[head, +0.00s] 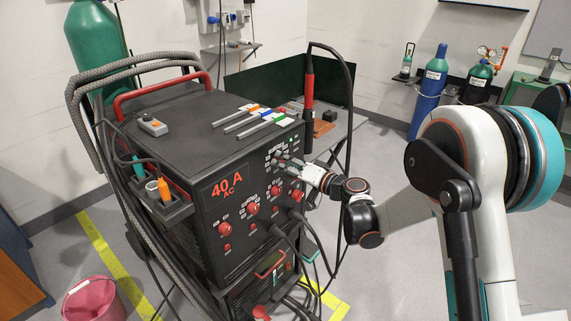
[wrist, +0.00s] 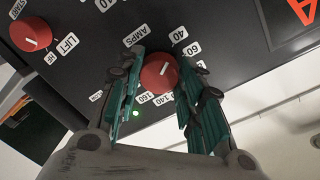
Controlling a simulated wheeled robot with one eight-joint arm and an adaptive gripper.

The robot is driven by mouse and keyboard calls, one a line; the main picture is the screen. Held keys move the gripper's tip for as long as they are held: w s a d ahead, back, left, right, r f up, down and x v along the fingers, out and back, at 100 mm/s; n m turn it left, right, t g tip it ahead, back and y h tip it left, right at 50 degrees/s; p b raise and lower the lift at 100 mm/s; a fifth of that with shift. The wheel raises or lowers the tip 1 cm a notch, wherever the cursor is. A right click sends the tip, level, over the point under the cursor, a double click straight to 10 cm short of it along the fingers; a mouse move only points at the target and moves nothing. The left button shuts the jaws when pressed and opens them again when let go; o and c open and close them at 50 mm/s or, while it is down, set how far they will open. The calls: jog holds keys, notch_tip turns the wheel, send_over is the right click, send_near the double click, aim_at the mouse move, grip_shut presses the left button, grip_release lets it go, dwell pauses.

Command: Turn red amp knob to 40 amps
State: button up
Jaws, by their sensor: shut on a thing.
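The red amp knob (wrist: 158,72) sits on the welder's dark front panel, beside the AMPS label in the wrist view. Numbers ring it, including 40, 60, 140 and 160. In the head view my gripper (head: 287,163) reaches the panel's upper right and covers the knob.
Another red knob (wrist: 30,33), by the LIFT label, is left of the fingers. Several more red knobs (head: 252,208) are lower on the panel. Cables (head: 318,235) hang at the welder's right. A pink bucket (head: 92,300) stands on the floor at left.

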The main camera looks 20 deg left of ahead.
jog(key=o, duration=1.1)
jog(key=shift+c, duration=0.2)
jog(key=shift+d, duration=0.1)
jog(key=v, duration=1.1)
jog(key=shift+s+d, duration=0.15)
jog(key=shift+d, duration=0.25)
jog(key=s+d+r+m+h, duration=0.1)
jog(key=s+d+r+h, duration=0.35)
jog(key=s+d, duration=0.5)
jog(key=s+d+r+m+h, duration=0.1)
jog(key=s+d+r+h, duration=0.3)
jog(key=s+d+h, duration=0.5)
jog(key=s+d+f+m+h, duration=0.1)
jog(key=s+d+f+h, duration=0.1)
jog(key=s+d, duration=0.9)
jog(key=d, duration=0.3)
jog(key=shift+d+m, duration=0.2)
jog(key=shift+m, duration=0.1)
